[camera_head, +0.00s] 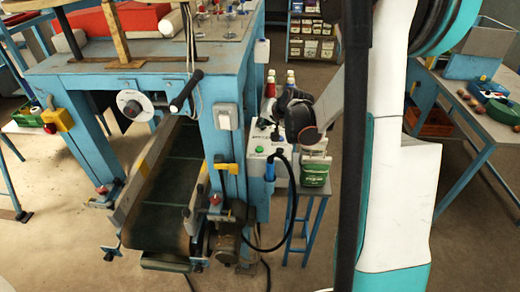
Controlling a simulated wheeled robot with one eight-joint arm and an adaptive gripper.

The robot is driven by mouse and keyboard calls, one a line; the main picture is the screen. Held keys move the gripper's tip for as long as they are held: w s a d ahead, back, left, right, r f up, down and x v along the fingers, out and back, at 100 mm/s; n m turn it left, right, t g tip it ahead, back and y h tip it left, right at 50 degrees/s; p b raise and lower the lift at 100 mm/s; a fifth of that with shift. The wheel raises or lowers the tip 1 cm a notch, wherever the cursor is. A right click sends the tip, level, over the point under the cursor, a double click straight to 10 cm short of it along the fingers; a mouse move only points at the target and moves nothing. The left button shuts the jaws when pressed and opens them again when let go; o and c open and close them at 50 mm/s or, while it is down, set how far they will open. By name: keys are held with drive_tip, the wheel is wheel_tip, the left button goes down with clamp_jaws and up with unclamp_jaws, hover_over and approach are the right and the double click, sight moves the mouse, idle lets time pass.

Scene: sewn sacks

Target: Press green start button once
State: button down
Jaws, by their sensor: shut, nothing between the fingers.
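The green start button (258,149) is a small round button on the pale control box (262,165), beside the right leg of the blue machine. It is in plain view. My gripper (278,118) is dark and reaches in from the right, above and to the right of the button. It appears apart from the button. Its fingers are small and partly lost against the dark wrist, and they are shut with nothing held.
A blue machine table (150,82) with a sloping green conveyor belt (165,190) stands left of the box. A green labelled container (314,172) sits just below my wrist on a small blue stand. A black cable (290,215) loops below. Another workbench (480,135) stands at right.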

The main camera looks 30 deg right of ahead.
drive_tip(key=shift+f, duration=0.1)
drive_tip(key=b, duration=0.5)
hover_over(262, 148)
wheel_tip(262, 148, down, 7)
drive_tip(key=shift+f, duration=0.2)
drive_tip(key=shift+f+b, duration=0.6)
drive_tip(key=shift+f, duration=0.05)
idle(0.7)
drive_tip(key=shift+f+b, duration=0.4)
drive_tip(key=shift+b, duration=0.1)
